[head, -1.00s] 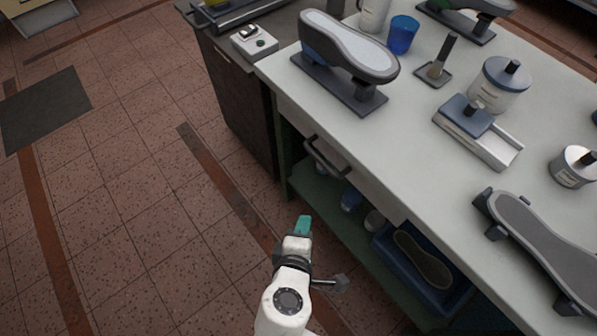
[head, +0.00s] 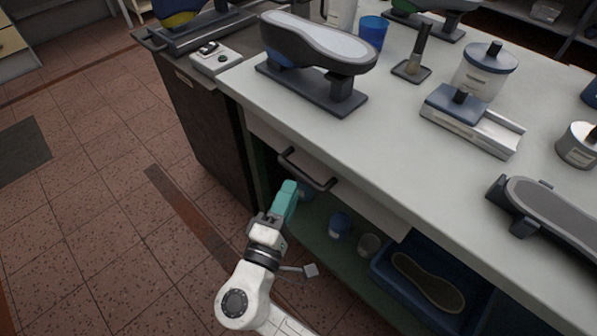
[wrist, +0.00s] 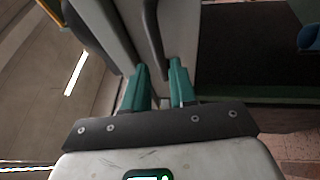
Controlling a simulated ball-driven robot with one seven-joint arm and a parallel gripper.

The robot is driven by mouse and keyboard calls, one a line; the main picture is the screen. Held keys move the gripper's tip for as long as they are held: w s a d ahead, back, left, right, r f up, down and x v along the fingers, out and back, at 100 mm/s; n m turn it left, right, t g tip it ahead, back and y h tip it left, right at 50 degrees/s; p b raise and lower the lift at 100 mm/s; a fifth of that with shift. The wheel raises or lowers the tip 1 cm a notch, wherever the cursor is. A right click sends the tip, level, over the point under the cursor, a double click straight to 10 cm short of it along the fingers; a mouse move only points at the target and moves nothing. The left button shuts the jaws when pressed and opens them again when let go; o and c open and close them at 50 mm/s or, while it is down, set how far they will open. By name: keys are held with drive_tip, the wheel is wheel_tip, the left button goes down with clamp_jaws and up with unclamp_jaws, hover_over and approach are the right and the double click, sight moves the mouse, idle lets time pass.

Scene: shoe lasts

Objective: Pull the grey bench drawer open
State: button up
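The grey bench drawer (head: 357,202) sits under the white bench top, its front about in line with the bench side, so it looks closed. Its dark bar handle (head: 307,170) stands out from the front. My gripper (head: 290,187) has teal fingers and is just below and in front of the handle's left end. In the wrist view my gripper (wrist: 158,66) has its two fingers apart with a gap between them. The handle (wrist: 152,38) shows just ahead of that gap. I cannot tell whether the fingers touch it.
Below, a green shelf (head: 318,238) holds a blue bin (head: 385,268) with a sole.

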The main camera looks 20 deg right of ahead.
sight(299, 171)
drive_tip(key=x, duration=0.6)
clamp_jaws()
idle(0.4)
